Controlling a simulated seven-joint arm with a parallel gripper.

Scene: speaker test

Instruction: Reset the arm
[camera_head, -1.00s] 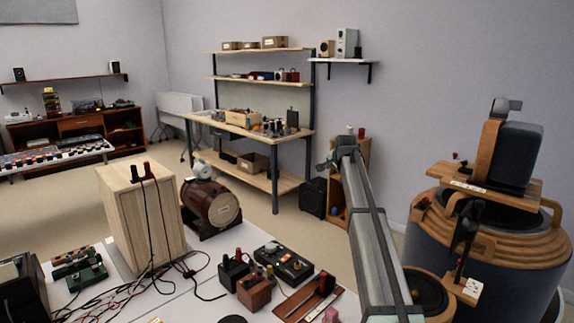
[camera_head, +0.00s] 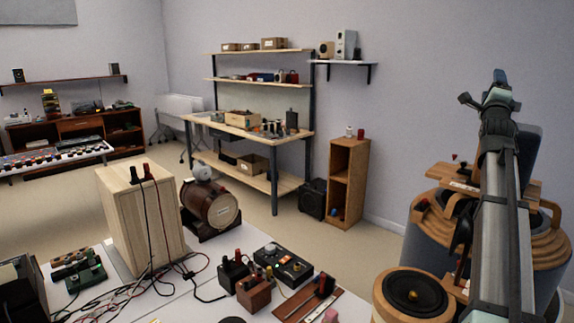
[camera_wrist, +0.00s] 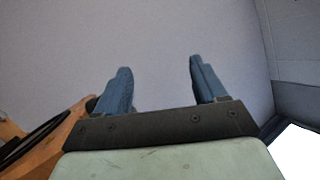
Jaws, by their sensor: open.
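My gripper (camera_wrist: 158,75) is open and empty in the wrist view, its two blue-grey fingers apart with only plain wall behind them. In the head view my arm rises on the right, and the gripper end (camera_head: 490,90) is at its top, small and partly hidden by the wrist. It stands in front of a large blue drum-like speaker (camera_head: 425,243) with wooden rings, and covers part of it.
A round wooden speaker (camera_head: 415,293) is close beside my arm. A workbench (camera_head: 240,132) stands behind.

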